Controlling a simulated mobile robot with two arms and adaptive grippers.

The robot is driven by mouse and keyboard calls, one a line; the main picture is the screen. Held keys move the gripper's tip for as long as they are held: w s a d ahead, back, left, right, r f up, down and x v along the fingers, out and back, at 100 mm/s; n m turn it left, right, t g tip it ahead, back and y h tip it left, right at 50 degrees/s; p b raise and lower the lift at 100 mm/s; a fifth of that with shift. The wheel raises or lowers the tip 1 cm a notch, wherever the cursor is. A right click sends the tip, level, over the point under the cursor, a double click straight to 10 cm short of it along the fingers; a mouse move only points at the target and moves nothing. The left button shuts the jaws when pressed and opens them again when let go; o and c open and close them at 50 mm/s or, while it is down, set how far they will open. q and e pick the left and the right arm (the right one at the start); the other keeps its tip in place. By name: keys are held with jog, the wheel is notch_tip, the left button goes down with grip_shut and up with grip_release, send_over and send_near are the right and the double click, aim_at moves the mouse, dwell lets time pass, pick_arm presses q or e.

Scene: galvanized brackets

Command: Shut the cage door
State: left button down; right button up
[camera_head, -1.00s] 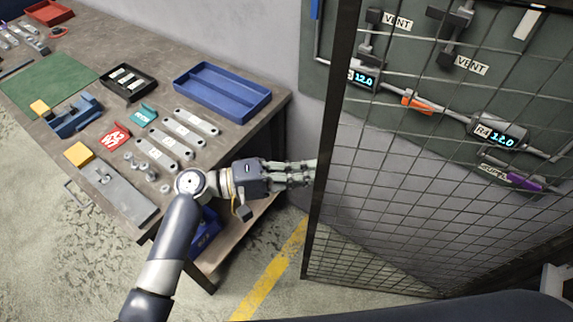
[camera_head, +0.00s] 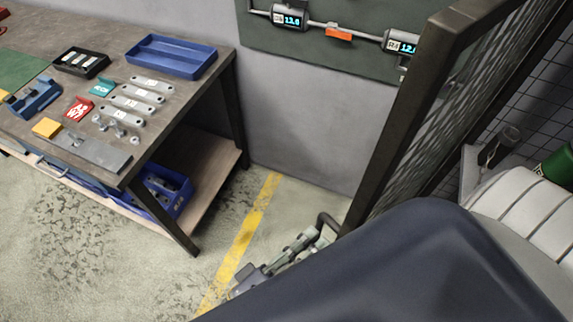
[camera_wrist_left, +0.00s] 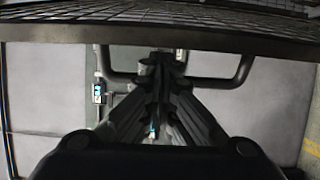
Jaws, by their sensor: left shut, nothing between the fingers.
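The cage door (camera_head: 395,135) has a dark frame and wire mesh and shows steeply angled on the right of the head view. Its mesh and lower frame (camera_wrist_left: 170,30) cross the top of the left wrist view. A dark bent bar handle (camera_head: 326,219) sticks out from the door's near edge; it also spans the left wrist view (camera_wrist_left: 236,76). My left gripper (camera_head: 306,240) is shut and empty. Its fingertips (camera_wrist_left: 160,62) are at the middle of the handle; I cannot tell whether they touch it. My right gripper is not in view.
A workbench (camera_head: 190,100) with a blue tray (camera_head: 170,57), metal brackets and small parts stands at left. A wall panel (camera_head: 345,55) carries gauges. A yellow line (camera_head: 240,243) runs along open floor. My dark arm covers the lower right. A white ribbed object (camera_head: 520,210) is at right.

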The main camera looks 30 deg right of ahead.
pick_arm(q)
jog(key=s+d, duration=0.1)
jog(key=s, duration=0.5)
jog(key=shift+s+d+f+b, duration=0.15)
jog(key=shift+s+b, duration=0.15)
jog(key=shift+s, duration=0.1)
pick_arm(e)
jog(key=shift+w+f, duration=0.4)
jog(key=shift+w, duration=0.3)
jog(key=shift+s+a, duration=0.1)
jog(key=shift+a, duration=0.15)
